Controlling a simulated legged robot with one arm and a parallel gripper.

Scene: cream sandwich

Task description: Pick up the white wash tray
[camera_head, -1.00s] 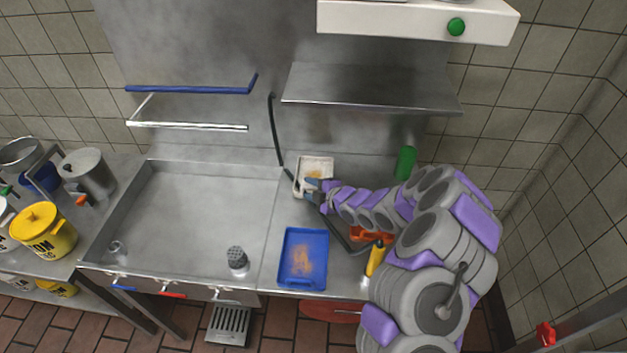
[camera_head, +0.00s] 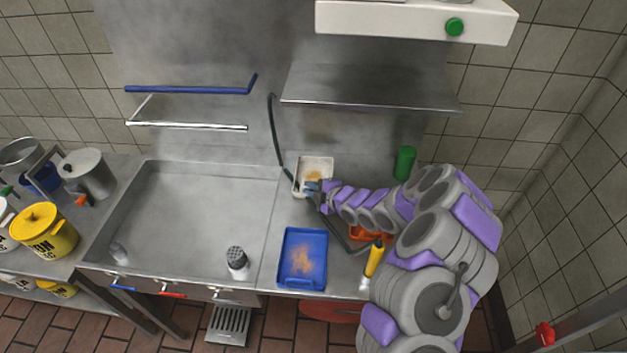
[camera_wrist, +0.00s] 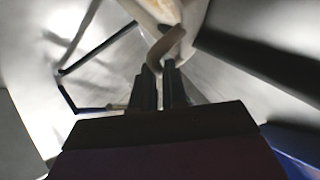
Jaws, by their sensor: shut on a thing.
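The white wash tray (camera_head: 326,164) stands on the steel counter near the back wall, with a brownish-yellow stain inside. My gripper (camera_head: 311,187) is at its near edge. In the wrist view the white tray (camera_wrist: 160,8) is at the top, and my gripper's two dark fingers (camera_wrist: 160,75) are close together on a curved, pale part of its rim or handle. Whether the tray is clear of the counter cannot be told. My arm hides part of the counter to the right.
A blue tray (camera_head: 291,240) with a stain lies in front on the counter. An orange item (camera_head: 360,233), a yellow-handled tool (camera_head: 375,258) and a green cylinder (camera_head: 405,163) are close to my arm. A shelf (camera_head: 370,88) hangs above.

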